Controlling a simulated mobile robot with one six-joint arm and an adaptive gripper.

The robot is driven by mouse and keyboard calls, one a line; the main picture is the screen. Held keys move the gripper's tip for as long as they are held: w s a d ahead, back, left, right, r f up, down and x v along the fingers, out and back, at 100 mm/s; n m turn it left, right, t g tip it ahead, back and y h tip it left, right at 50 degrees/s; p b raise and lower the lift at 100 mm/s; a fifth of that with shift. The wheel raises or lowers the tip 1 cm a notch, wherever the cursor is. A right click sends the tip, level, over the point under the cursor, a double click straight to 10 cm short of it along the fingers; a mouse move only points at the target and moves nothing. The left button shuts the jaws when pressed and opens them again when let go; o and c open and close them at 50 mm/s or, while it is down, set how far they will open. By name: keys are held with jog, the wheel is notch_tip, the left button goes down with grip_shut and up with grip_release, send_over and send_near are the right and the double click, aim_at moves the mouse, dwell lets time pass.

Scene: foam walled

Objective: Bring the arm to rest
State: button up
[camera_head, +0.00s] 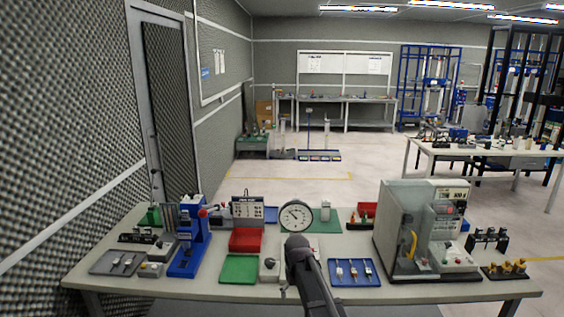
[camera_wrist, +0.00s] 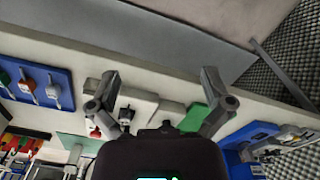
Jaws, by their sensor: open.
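My gripper (camera_wrist: 160,82) shows in the wrist view with its two dark fingers spread wide and nothing held between them. Past the fingers lie a pale block (camera_wrist: 138,104) and part of the green tray (camera_wrist: 194,118) on the workbench. In the head view my dark arm reaches up from the bottom edge over the front middle of the workbench (camera_head: 200,291). The arm covers part of the bench between the green tray (camera_head: 239,268) and the blue tray (camera_head: 368,279). I cannot make out the fingers clearly in that view.
A blue press (camera_head: 187,258) stands left of my arm, and a large grey machine (camera_head: 405,235) stands right. A round dial (camera_head: 296,216) and a red bin (camera_head: 247,240) stand behind the arm. A textured wall (camera_head: 60,150) borders the left. Open floor (camera_head: 300,180) lies beyond the bench.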

jog(key=s+d+f+m+b, duration=0.2)
jog(key=s+d, duration=0.4)
jog(key=s, duration=0.3)
jog(key=s+d+f+m+b, duration=0.2)
jog(key=s+d, duration=0.4)
jog(key=s, duration=0.3)
notch_tip(320, 180, down, 2)
jog(key=shift+d+f+b, duration=0.25)
jog(key=shift+d+b, duration=0.15)
jog(key=shift+b, duration=0.5)
